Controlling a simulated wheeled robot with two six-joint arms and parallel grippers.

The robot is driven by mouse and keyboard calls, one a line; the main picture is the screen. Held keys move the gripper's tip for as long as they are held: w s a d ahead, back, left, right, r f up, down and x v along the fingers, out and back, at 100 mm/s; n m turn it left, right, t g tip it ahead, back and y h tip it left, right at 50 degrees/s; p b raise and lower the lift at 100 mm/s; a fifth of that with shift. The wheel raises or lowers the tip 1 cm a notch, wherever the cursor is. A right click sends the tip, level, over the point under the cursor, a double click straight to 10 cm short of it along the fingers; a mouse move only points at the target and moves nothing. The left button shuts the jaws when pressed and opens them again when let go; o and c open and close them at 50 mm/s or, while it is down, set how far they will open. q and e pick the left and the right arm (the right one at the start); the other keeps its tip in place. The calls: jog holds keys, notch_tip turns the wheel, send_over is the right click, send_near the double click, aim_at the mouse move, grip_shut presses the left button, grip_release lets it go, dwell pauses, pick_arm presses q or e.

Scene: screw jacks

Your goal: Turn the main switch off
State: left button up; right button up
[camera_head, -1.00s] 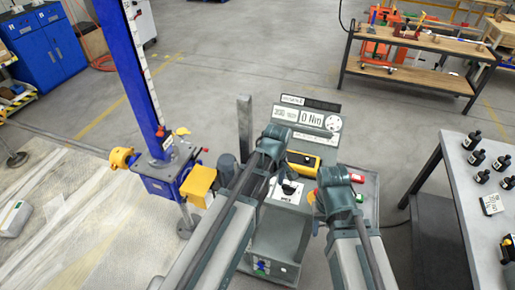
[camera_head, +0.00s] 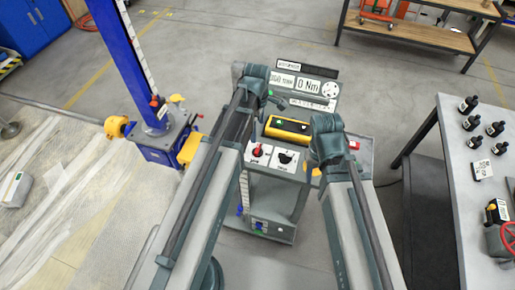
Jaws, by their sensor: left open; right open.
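A grey console (camera_head: 281,205) stands in front of me. On its front are two white plates, one with a red rotary switch (camera_head: 258,151) and one with a black rotary switch (camera_head: 286,158). Their labels are too small to read, so I cannot tell which is the main switch. My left gripper (camera_head: 279,103) is open over the console's back left, beyond the switches and apart from them. My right gripper (camera_head: 314,160) is open to the right of the black switch. Its fingers are mostly hidden by its wrist.
A yellow-black box (camera_head: 287,128) lies on the console, with a display panel (camera_head: 309,84) behind it. A blue screw jack (camera_head: 158,148) stands at the left. A grey table (camera_head: 455,190) with black bottles is at the right. A wooden workbench (camera_head: 410,30) stands at the back.

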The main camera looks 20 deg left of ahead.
aim_at(258, 148)
pick_arm(q)
notch_tip(258, 148, down, 12)
jog(key=b, duration=1.1)
jog(key=shift+r, duration=0.1)
